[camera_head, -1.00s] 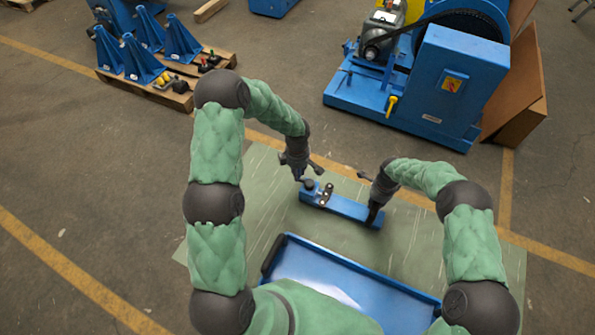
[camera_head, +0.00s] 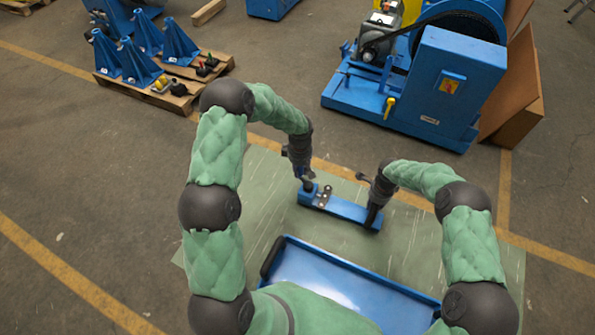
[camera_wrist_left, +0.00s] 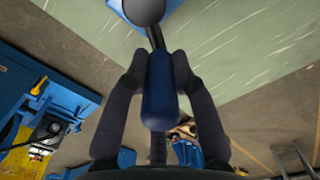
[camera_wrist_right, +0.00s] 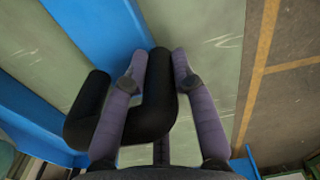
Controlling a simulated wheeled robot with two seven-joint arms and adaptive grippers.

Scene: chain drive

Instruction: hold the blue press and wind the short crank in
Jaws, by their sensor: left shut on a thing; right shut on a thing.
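The blue press (camera_head: 348,207) is a long blue bar lying on the pale green mat, with small dark round parts near its left end. My left gripper (camera_head: 305,180) is at that left end. In the left wrist view my left gripper (camera_wrist_left: 158,75) is shut on the dark blue handle of the short crank (camera_wrist_left: 158,95), whose dark arm runs to a round grey hub (camera_wrist_left: 145,10). My right gripper (camera_head: 374,213) is at the press's right end. In the right wrist view my right gripper (camera_wrist_right: 158,68) is shut on a black bent handle (camera_wrist_right: 88,105) beside the blue bar.
A blue tray (camera_head: 285,243) lies close in front of the press. A large blue machine (camera_head: 432,85) stands behind at the right. A pallet (camera_head: 172,97) with blue stands is at the back left. The green mat (camera_head: 255,205) is bare left of the press.

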